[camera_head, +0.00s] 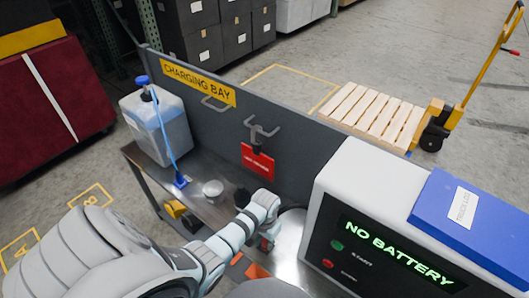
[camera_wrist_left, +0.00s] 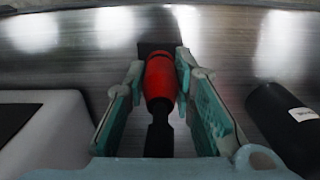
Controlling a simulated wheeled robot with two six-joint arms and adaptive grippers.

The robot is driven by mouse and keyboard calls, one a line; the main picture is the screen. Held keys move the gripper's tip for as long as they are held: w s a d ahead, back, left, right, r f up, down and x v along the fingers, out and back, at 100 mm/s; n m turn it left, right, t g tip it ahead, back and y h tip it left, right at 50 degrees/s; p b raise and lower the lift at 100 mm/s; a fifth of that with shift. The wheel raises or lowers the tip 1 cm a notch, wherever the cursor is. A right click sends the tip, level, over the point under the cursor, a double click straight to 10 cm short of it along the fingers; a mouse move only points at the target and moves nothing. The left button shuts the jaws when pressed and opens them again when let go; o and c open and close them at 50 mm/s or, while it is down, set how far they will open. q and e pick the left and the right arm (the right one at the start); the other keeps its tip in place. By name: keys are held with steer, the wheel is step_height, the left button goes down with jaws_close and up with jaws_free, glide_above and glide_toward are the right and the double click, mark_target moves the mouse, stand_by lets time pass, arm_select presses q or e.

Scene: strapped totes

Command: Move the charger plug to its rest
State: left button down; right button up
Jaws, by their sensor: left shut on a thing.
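The charger plug (camera_wrist_left: 160,80) is red with a black tail toward my wrist camera. It sits between the two teal finger pads of my left gripper (camera_wrist_left: 168,85), which is shut on it. A dark patch shows just beyond its far end; I cannot tell whether they touch. In the head view my left gripper (camera_head: 268,228) is over the metal bench beside the white charger, and a bit of red shows below it. I cannot tell for sure which part is the plug's rest; a double hook (camera_head: 262,131) on the grey panel is empty at its prongs. My right gripper is not in view.
A red tag (camera_head: 257,162) hangs on the panel. A black cylinder (camera_wrist_left: 282,120) lies close right.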

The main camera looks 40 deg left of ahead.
arm_select(q)
steer(key=shift+p, duration=0.5)
stand_by(1.2)
steer(key=shift+f+b, duration=0.45)
steer(key=shift+f, duration=0.2)
steer(key=c, duration=1.3)
jaws_free()
steer(key=shift+r, duration=0.1)
step_height(320, 180, up, 12)
steer(key=shift+f, duration=0.1)
